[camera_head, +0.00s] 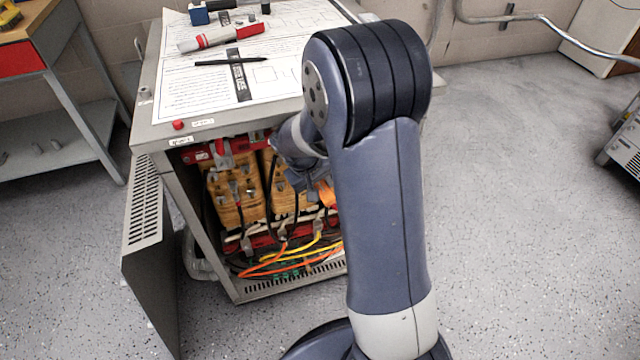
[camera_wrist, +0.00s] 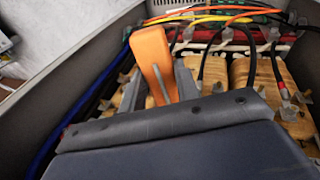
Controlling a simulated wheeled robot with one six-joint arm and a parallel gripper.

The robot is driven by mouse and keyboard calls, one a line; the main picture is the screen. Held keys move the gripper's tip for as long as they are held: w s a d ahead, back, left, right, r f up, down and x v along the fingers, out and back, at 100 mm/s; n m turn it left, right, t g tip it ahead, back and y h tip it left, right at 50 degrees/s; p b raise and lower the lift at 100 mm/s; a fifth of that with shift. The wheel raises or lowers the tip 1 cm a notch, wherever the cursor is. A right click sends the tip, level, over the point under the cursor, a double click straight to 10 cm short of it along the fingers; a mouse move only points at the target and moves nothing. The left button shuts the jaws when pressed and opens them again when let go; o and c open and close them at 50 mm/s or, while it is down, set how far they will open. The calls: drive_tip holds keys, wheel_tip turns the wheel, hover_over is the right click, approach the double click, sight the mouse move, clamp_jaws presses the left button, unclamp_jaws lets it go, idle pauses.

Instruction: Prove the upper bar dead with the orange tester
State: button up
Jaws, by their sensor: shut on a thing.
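My gripper (camera_head: 303,182) is inside the open front of the grey cabinet (camera_head: 165,135), largely hidden behind my arm in the head view. It is shut on the orange tester (camera_wrist: 152,50), whose body stands out between the two fingers (camera_wrist: 158,88) in the wrist view. A bit of the tester's orange (camera_head: 327,193) also shows in the head view. The upper bar (camera_head: 203,153) is red and runs under the cabinet's top edge, its right part hidden by my arm. I cannot see whether the tester touches it.
Tan coil blocks (camera_head: 237,190) fill the cabinet, with a lower red bar (camera_head: 236,243) and orange and yellow cables (camera_head: 285,262) below. The cabinet door (camera_head: 150,230) hangs open at left. A paper sheet (camera_head: 190,85), a red-grey tool (camera_head: 222,38) and a pen lie on top.

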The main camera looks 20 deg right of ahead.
idle(0.6)
drive_tip(key=shift+s+b, duration=0.9)
drive_tip(key=shift+s, duration=2.55)
